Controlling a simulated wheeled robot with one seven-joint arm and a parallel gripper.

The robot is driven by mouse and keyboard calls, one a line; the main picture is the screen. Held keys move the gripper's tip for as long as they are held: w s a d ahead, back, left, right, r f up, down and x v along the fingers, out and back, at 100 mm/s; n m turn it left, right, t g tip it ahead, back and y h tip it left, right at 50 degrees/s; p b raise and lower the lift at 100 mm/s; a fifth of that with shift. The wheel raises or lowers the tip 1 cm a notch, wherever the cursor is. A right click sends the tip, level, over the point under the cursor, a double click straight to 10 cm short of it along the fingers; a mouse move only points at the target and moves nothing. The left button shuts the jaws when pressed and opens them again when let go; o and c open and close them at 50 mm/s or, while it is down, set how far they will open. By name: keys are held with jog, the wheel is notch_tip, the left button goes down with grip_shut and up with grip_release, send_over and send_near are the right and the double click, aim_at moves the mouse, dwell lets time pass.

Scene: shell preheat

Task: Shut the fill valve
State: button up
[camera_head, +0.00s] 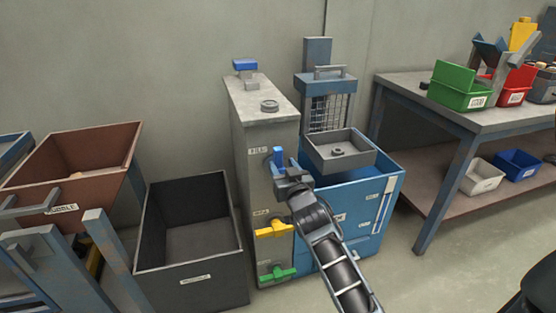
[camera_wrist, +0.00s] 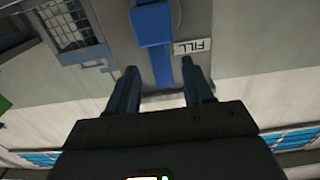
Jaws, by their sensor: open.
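The fill valve's blue handle (camera_head: 278,156) is on the front of the tall grey cabinet (camera_head: 262,185), high up, beside a FILL label (camera_head: 258,150). Its visible part points upright; my gripper hides the lower part. My gripper (camera_head: 286,170) is right at the valve. In the wrist view the FILL label (camera_wrist: 192,46) appears upside down, and the blue valve handle (camera_wrist: 163,70) runs as a narrow bar between the two fingers of my gripper (camera_wrist: 160,68). The fingers are apart, one on each side of the bar, with gaps showing. I cannot tell how deep the bar sits between them.
Below on the same cabinet are a yellow valve handle (camera_head: 273,229) and a green valve handle (camera_head: 278,273), both lying sideways. A blue bin unit (camera_head: 385,195) with a grey tray (camera_head: 312,158) stands close on the right. A dark open bin (camera_head: 195,275) stands left.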

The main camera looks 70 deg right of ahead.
aim_at(279, 161)
jog(key=x, duration=0.5)
jog(key=shift+a, duration=0.1)
grip_shut()
dwell(0.4)
